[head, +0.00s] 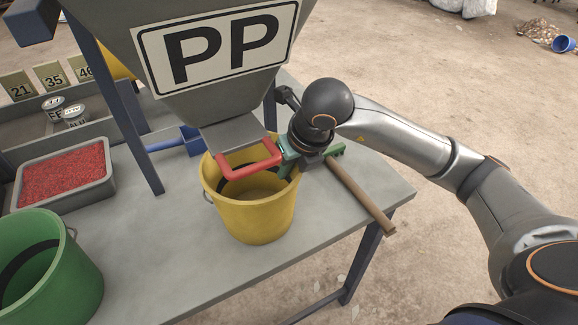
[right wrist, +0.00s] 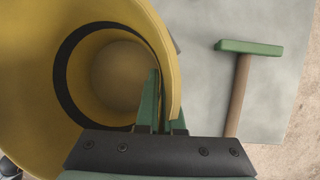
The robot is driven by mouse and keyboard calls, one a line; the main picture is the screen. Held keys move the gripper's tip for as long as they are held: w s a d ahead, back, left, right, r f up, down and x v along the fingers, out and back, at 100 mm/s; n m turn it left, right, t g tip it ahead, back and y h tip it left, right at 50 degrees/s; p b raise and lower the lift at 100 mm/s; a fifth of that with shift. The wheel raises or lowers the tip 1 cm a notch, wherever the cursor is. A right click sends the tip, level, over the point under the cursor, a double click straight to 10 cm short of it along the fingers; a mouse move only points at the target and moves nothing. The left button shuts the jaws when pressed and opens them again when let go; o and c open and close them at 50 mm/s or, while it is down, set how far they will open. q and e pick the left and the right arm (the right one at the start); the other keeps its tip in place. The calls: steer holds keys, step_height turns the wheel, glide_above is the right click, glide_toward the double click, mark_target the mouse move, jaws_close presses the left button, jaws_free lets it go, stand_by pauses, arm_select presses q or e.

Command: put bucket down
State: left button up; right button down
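The yellow bucket (head: 255,213) is upright at the table (head: 185,255), below the chute of the grey hopper marked PP. Its base appears to meet the tabletop, but I cannot tell whether it bears on it. My right gripper (head: 287,166) is at the bucket's right rim. In the right wrist view its green fingers (right wrist: 160,105) are close together around the wall of the bucket (right wrist: 120,20), one inside and one outside. The bucket's inside shows a dark band and no clear contents. My left gripper is not in view.
The hopper's red handle (head: 250,160) overlaps the bucket's mouth in the head view. A green-headed tool with a wooden handle (head: 360,193) lies to the right. A green bucket (head: 60,285), a tray of red granules (head: 65,175) and a blue scoop (head: 180,143) are left.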

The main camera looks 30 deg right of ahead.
steer(key=shift+f, duration=0.15)
steer(key=c, duration=1.1)
jaws_free()
steer(key=shift+o, duration=0.2)
steer(key=v, duration=1.2)
steer(key=shift+p, duration=0.45)
